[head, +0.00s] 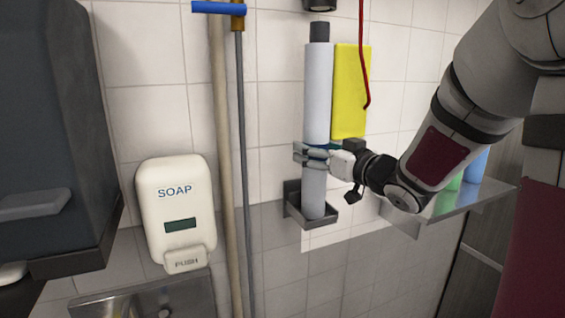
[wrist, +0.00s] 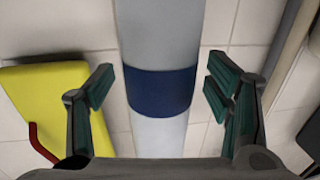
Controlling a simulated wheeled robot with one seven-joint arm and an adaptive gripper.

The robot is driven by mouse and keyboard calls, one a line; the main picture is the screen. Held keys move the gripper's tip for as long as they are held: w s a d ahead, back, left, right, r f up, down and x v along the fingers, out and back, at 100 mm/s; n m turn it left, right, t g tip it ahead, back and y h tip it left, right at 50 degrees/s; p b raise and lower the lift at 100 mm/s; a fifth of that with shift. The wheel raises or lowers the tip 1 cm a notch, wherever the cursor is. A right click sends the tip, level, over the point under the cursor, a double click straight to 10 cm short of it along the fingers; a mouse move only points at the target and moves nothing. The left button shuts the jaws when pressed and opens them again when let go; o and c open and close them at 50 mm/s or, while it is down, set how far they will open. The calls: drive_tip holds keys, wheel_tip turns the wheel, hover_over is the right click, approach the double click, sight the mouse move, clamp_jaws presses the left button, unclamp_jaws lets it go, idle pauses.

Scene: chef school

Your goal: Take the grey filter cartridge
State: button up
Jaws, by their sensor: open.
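The grey filter cartridge (head: 318,90) is a tall, light grey cylinder with a dark cap on top. It stands upright against the tiled wall, its lower end in a small dark bracket (head: 313,219). In the wrist view the cartridge (wrist: 160,40) runs down the middle and has a dark blue band (wrist: 160,90). My gripper (head: 312,155) is at the lower half of the cartridge. In the wrist view its open fingers (wrist: 160,92) are on either side of the blue band, with a visible gap on both sides.
A yellow panel (head: 351,85) hangs just right of the cartridge, with a red hooked rod (head: 363,50) in front. Pipes (head: 228,170) and a soap dispenser (head: 177,205) are to the left. A metal shelf (head: 485,196) with bottles is at right.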

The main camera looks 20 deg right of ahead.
drive_tip(key=shift+w, duration=0.3)
drive_tip(key=shift+c, duration=0.6)
clamp_jaws()
drive_tip(key=shift+r, duration=0.1)
drive_tip(key=shift+r, duration=0.15)
